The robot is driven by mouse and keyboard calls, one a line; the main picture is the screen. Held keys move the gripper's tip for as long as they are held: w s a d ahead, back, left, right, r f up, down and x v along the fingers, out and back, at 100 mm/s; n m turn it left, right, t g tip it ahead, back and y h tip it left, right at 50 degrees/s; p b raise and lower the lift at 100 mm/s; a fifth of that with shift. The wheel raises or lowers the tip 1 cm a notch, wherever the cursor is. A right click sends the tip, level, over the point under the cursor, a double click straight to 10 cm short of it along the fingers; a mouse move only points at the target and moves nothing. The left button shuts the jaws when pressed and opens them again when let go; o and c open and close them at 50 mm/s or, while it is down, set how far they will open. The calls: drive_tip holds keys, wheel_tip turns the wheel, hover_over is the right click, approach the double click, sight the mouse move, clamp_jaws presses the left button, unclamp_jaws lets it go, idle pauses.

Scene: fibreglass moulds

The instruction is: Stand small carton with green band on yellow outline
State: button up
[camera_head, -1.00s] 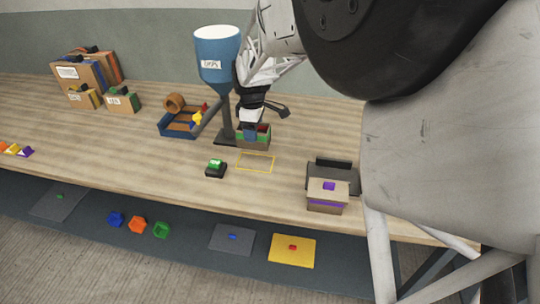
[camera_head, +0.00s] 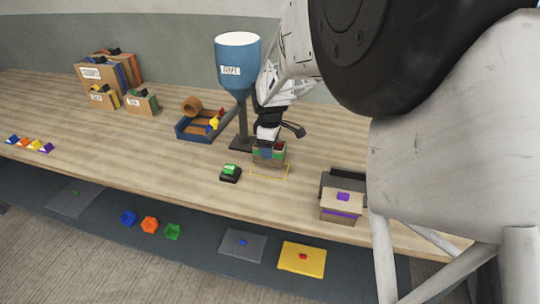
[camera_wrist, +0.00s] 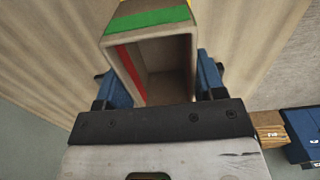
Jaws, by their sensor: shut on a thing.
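The small carton with the green band (camera_head: 277,158) is an open-topped tan box. It hangs upright, or nearly so, in my gripper (camera_head: 266,150), just behind and partly over the back edge of the yellow outline (camera_head: 270,177) on the table. The gap beneath it is hard to judge. In the wrist view, the blue fingers of my gripper (camera_wrist: 155,85) are shut on the carton (camera_wrist: 148,50), one on each side. The green band runs along its rim and a red strip shows inside. Most of the outline's back edge is hidden by the carton.
A black device with a green top (camera_head: 230,172) sits just left of the outline. A blue hopper (camera_head: 238,60) stands behind, with a blue tray (camera_head: 200,128) to its left. A carton with a purple band (camera_head: 341,203) stands right, near the front edge. Other cartons (camera_head: 110,75) stand back left.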

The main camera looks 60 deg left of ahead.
drive_tip(key=shift+f, duration=2)
drive_tip(key=shift+f, duration=0.15)
drive_tip(key=o, duration=0.9)
wheel_tip(320, 180, up, 12)
drive_tip(key=shift+r, duration=0.2)
drive_tip(key=shift+w, duration=0.1)
